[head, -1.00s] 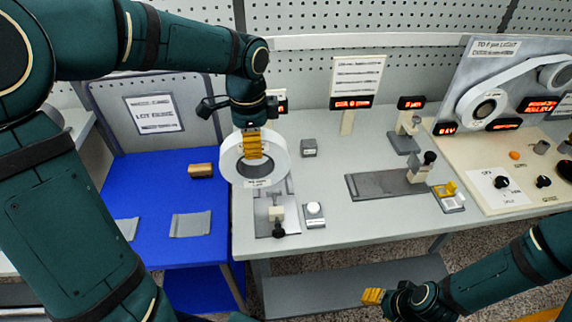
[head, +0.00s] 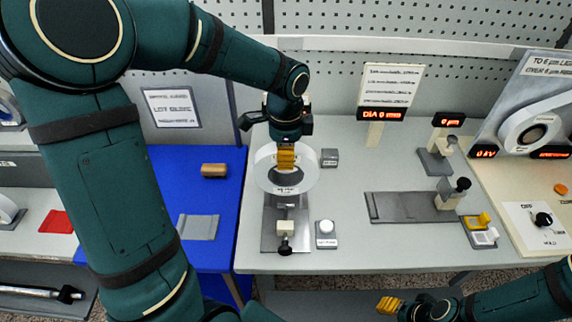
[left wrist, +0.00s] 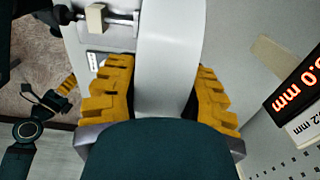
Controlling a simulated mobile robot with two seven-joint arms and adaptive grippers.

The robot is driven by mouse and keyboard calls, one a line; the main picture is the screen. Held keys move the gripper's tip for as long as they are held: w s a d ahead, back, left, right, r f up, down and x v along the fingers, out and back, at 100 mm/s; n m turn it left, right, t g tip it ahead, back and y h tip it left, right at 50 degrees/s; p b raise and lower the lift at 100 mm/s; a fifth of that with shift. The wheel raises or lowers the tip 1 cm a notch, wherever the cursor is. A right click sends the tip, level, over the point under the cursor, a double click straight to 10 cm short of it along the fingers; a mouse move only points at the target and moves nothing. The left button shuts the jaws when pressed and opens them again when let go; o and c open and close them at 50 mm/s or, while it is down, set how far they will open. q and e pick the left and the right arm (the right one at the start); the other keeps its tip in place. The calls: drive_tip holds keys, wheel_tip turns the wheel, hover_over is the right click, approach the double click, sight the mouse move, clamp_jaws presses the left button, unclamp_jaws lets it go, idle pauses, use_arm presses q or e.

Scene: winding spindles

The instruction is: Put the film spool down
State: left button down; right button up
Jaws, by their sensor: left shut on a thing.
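The film spool (head: 264,177) is a white ring with a label on its lower face. My left gripper (head: 286,158) is shut on its rim, with yellow fingers on both sides of the band. In the left wrist view the spool (left wrist: 170,65) runs between the yellow fingers of the left gripper (left wrist: 163,95). The spool is over the left part of the grey bench (head: 345,240), above and behind a metal plate with a clamp (head: 285,228). I cannot tell whether it touches anything below. My right gripper (head: 388,305) is at the lower right, empty and away from the bench top; its finger gap is unclear.
A blue table (head: 225,250) with a brown block (head: 214,170) and a grey plate (head: 197,227) adjoins on the left. A white button box (head: 326,234) and a small grey block (head: 329,158) sit close to the spool. A display sign (head: 388,90) and a gauge stand (head: 437,150) are further right.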

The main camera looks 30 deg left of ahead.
sight(286, 179)
use_arm(q)
drive_tip(key=shift+f, duration=1.55)
drive_tip(key=shift+b, duration=0.3)
drive_tip(key=shift+f, duration=0.2)
drive_tip(key=c, duration=0.6)
unclamp_jaws()
drive_tip(key=shift+r, duration=0.15)
wheel_tip(286, 179, up, 12)
drive_tip(key=p, duration=0.2)
drive_tip(key=shift+p, duration=0.4)
drive_tip(key=shift+r, duration=0.1)
